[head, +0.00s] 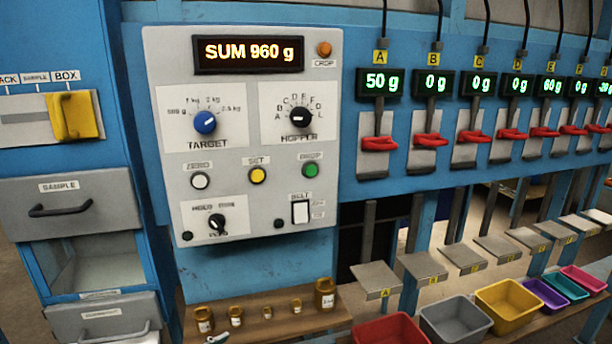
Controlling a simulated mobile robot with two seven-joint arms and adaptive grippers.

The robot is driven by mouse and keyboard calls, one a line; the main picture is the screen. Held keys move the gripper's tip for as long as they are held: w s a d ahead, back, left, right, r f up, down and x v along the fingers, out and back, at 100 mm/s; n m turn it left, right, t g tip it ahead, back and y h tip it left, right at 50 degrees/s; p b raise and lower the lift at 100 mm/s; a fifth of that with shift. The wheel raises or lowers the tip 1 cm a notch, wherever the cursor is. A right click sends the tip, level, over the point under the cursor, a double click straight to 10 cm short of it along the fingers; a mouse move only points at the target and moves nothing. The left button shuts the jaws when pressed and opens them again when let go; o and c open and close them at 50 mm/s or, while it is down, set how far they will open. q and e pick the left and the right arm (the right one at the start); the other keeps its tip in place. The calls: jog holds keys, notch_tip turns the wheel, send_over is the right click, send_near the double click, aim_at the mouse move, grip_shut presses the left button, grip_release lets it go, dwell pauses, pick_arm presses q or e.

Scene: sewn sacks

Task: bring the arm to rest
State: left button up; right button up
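Neither of my grippers and no clear part of my arms shows in the head view. The grey control panel (245,130) faces me, and its display (248,54) reads SUM 960 g. It carries a blue TARGET knob (205,122), a black HOPPER knob (300,117), white, yellow and green buttons, a lower black knob (217,222) and a white BELT switch (300,212). Nothing touches the panel. A small pale, greenish item (217,338) shows at the bottom edge; I cannot tell what it is.
Several brass weights (325,294) stand on a wooden shelf (275,326). Coloured bins (508,304) stand at lower right, below grey plates. Red levers (379,143) and weight displays line the upper right. The SAMPLE drawer (75,204) and a yellow slider (71,116) are at left.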

pick_arm(q)
jog(key=s+a+f+n+y, duration=0.1)
jog(key=s+a+f+n, duration=0.1)
jog(key=s+f, duration=0.8)
jog(key=s+a+f+n+g+y, duration=0.1)
jog(key=s+a+f+n, duration=0.2)
jog(key=s+f, duration=0.7)
jog(key=shift+s+a+f, duration=0.3)
jog(key=shift+s+f, duration=0.05)
jog(key=shift+s, duration=0.9)
